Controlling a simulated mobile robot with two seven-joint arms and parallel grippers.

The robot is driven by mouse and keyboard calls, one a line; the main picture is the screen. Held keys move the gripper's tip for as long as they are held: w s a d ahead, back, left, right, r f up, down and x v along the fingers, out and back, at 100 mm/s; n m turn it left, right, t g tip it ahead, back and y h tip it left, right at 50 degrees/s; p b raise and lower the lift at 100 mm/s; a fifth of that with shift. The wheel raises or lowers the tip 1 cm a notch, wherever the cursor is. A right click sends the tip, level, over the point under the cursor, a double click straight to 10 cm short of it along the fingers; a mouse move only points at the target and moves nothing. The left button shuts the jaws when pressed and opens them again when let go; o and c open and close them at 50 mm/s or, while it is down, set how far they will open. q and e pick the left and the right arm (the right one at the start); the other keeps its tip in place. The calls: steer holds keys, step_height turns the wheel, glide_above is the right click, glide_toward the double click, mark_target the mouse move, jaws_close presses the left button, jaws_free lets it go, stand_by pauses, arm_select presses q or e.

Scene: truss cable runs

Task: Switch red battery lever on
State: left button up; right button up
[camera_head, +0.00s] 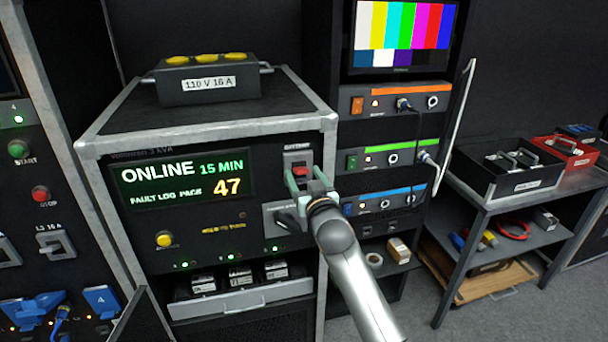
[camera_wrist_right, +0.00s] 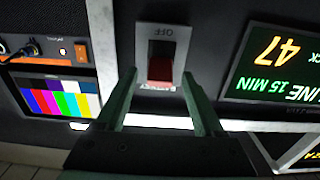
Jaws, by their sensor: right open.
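The red battery lever (camera_head: 299,171) is in a light grey plate on the front of the rack unit, right of the lit display. In the right wrist view, turned upside down, the red lever (camera_wrist_right: 160,69) sits at the label end of its dark slot, away from the "OFF" marking. My right gripper (camera_head: 305,181) is open at the plate. In the wrist view its fingers (camera_wrist_right: 159,75) stand on either side of the lever with gaps, so nothing is held. Whether the fingertips touch the plate is unclear. My left gripper is out of view.
The display (camera_head: 183,180) reads "ONLINE 15 MIN" and 47. A dark handle (camera_head: 287,219) sits just below the lever plate. A grey box with yellow caps (camera_head: 207,80) stands on top. A rack with a colour-bar screen (camera_head: 403,38) and a shelf table (camera_head: 535,190) are at right.

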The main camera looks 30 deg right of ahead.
steer(key=shift+w, duration=0.15)
jaws_close()
stand_by(0.5)
